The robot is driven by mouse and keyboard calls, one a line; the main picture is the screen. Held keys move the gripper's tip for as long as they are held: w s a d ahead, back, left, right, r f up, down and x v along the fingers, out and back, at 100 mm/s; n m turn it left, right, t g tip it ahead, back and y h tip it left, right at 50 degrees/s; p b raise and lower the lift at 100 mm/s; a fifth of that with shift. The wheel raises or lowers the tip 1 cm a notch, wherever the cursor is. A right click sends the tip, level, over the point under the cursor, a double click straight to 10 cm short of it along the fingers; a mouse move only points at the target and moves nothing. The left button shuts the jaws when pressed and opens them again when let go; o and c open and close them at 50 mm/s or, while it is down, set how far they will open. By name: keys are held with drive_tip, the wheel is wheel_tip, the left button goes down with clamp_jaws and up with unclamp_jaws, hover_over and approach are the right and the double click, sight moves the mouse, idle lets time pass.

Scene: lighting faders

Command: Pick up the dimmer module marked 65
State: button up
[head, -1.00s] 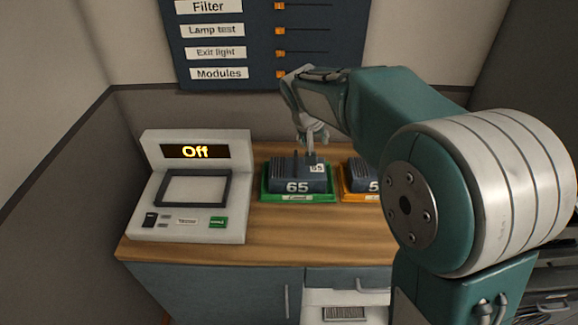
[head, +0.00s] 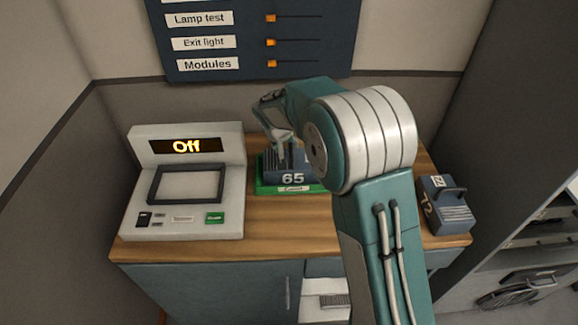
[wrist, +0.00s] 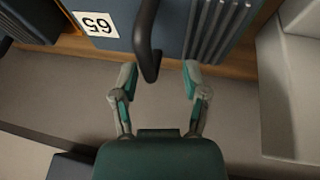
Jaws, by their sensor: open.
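The dimmer module marked 65 (head: 292,179) is a dark blue block with fins on a green tray (head: 272,189), to the right of the console. In the wrist view its top (wrist: 175,25) shows the white 65 label and a dark upright handle (wrist: 147,40). My gripper (head: 280,150) is at the module's top in the head view, and its arm hides part of the module. In the wrist view my gripper (wrist: 160,80) is open, with one finger on each side of the handle's near end. I cannot tell whether the fingers touch it.
A grey console (head: 188,185) with a screen reading Off stands on the left of the wooden counter (head: 285,225). A module marked 72 (head: 446,204) stands at the right end. A wall panel (head: 262,40) with sliders hangs behind.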

drive_tip(key=shift+w+d+f, duration=0.3)
drive_tip(key=shift+f, duration=0.3)
drive_tip(key=shift+w+d+f, duration=0.1)
drive_tip(key=shift+d+f, duration=0.05)
drive_tip(key=shift+d, duration=0.5)
drive_tip(key=shift+a, duration=0.1)
drive_tip(key=c, duration=0.7)
drive_tip(key=shift+a, duration=0.4)
clamp_jaws()
drive_tip(key=shift+d, duration=0.15)
